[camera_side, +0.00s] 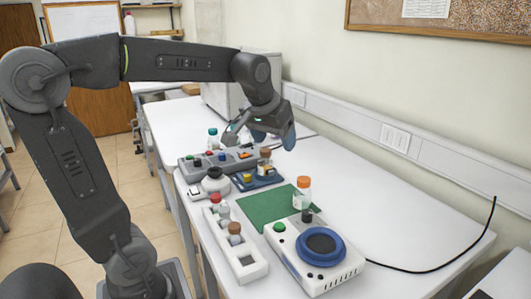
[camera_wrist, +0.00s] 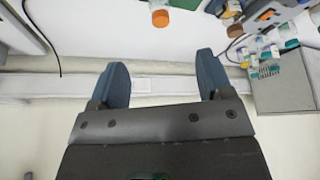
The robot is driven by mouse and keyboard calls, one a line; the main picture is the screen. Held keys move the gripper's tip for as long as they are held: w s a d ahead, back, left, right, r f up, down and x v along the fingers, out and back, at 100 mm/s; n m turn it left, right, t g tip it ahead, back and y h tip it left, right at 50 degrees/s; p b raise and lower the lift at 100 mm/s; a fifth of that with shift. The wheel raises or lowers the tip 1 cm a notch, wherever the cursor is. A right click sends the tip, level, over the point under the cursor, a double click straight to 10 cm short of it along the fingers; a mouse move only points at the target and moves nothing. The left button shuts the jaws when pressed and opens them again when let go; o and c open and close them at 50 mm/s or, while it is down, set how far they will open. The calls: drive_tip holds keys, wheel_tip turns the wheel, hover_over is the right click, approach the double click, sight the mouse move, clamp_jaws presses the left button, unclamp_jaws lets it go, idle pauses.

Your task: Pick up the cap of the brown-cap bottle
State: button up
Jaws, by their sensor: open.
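A small brown-cap bottle (camera_side: 265,157) stands upright on a dark blue device in the side view, and its brown cap (camera_wrist: 235,31) shows near the top right of the wrist view. A second bottle with a brownish cap (camera_side: 235,229) stands in the white rack. My gripper (camera_side: 258,135) is above the far part of the table, a little above and behind the bottle on the blue device. In the wrist view my gripper (camera_wrist: 163,70) has its two blue fingers wide apart, with nothing between them.
An orange-cap bottle (camera_side: 303,191) stands at the green mat (camera_side: 268,204). A white rack (camera_side: 245,268), a white device with a blue ring (camera_side: 320,262) and a grey button panel (camera_side: 198,168) surround it. The wall is close on the right. The table's right side is mostly clear.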

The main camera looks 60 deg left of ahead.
drive_tip(key=w+a+n+g, duration=0.1)
drive_tip(key=w+a+n, duration=0.2)
drive_tip(key=w+a, duration=0.45)
drive_tip(key=n+g+y, duration=0.1)
drive_tip(key=n, duration=0.2)
approach(266, 150)
drive_tip(key=shift+w+a+f, duration=0.25)
drive_tip(key=shift+a+f, duration=0.1)
drive_tip(key=shift+f, duration=0.2)
drive_tip(key=shift+w+a+f, duration=0.25)
drive_tip(key=shift+a+f, duration=0.1)
drive_tip(key=shift+f, duration=0.25)
drive_tip(key=x, duration=0.5)
drive_tip(key=shift+s+d+f, duration=0.15)
drive_tip(key=shift+f, duration=0.1)
drive_tip(key=shift+f+y, duration=0.3)
drive_tip(key=shift+f, duration=0.25)
drive_tip(key=shift+c, duration=0.2)
drive_tip(key=c, duration=1)
drive_tip(key=shift+o, duration=0.2)
